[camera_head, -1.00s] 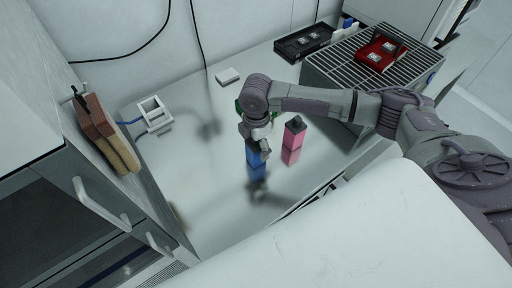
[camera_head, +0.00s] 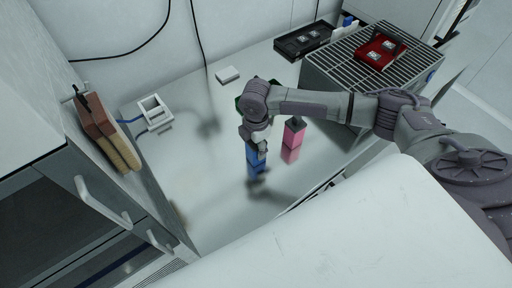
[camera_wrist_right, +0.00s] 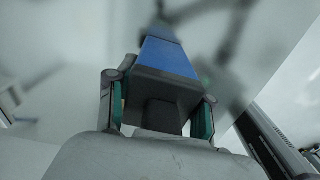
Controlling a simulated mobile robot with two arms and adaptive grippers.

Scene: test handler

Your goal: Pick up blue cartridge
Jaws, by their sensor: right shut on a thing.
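The blue cartridge (camera_head: 254,157) stands upright on the glossy white table, directly under my right gripper (camera_head: 257,143). In the right wrist view, the blue cartridge (camera_wrist_right: 168,57) has its dark top between the green-padded fingers of my right gripper (camera_wrist_right: 160,118). The right gripper is shut on that dark top. The cartridge's blue reflection shows below it in the head view. I cannot tell whether its base touches the table. My left gripper is not in view.
A pink cartridge (camera_head: 293,134) with a dark top stands close to the right of the gripper. A grilled box (camera_head: 335,80) carries a red cartridge holder (camera_head: 380,50). A black tray (camera_head: 303,43) lies at the back. A white socket (camera_head: 154,112) is at left.

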